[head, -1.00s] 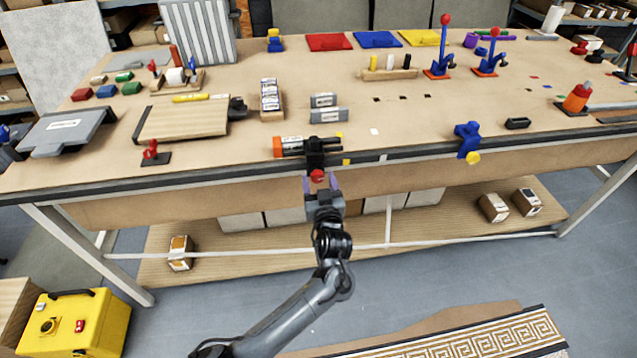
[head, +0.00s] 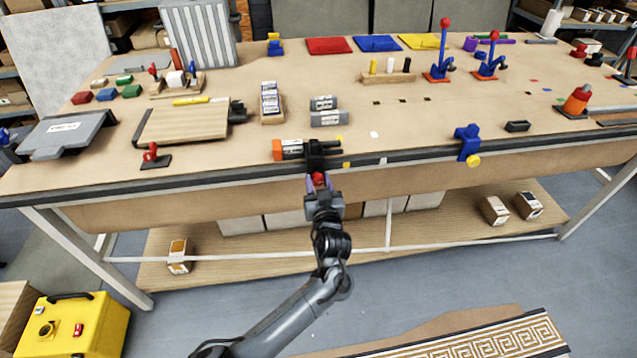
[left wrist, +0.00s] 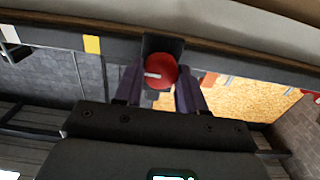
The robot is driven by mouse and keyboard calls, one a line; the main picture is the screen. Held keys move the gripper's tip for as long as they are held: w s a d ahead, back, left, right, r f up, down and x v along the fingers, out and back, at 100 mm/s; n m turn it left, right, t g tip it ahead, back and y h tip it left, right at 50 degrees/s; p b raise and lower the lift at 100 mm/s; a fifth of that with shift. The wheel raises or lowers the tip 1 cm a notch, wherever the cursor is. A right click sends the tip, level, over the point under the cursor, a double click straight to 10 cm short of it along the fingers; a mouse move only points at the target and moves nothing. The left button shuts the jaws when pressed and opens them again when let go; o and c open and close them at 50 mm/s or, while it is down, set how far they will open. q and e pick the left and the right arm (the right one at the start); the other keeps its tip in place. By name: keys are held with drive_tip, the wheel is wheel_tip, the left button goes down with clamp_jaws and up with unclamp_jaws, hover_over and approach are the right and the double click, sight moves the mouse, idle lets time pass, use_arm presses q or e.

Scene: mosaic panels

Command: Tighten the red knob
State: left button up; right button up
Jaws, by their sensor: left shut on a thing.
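The red knob (head: 318,178) sits on the front of a black clamp (head: 315,155) at the front edge of the workbench. In the left wrist view the red knob (left wrist: 161,70) is round, with a white line pointing left. My left gripper (head: 319,182) is shut on the knob, with one finger on each side of it; its fingers (left wrist: 160,88) also flank the knob in the left wrist view. A dark cylindrical tool with an orange end (head: 279,148) lies at the clamp on the bench top. My right gripper is not in view.
A blue clamp with a yellow knob (head: 467,143) is on the bench edge to the right. The floor in front of the bench is mostly clear.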

use_arm(q)
drive_tip(key=shift+m, duration=0.3)
drive_tip(key=m+p, duration=0.1)
drive_tip(key=m, duration=0.1)
drive_tip(key=shift+m, duration=0.3)
drive_tip(key=m+p, duration=0.1)
drive_tip(key=m, duration=0.1)
drive_tip(key=shift+m, duration=0.4)
drive_tip(key=m+p, duration=0.2)
drive_tip(key=m, duration=0.4)
drive_tip(key=shift+d, duration=0.15)
drive_tip(key=m, duration=0.3)
drive_tip(key=m+p, duration=0.1)
drive_tip(key=m, duration=0.2)
drive_tip(key=shift+f+m, duration=0.2)
drive_tip(key=shift+m, duration=0.1)
drive_tip(key=m, duration=0.3)
drive_tip(key=shift+f+m+p, duration=0.1)
drive_tip(key=shift+m+p, duration=0.3)
drive_tip(key=shift+m, duration=0.8)
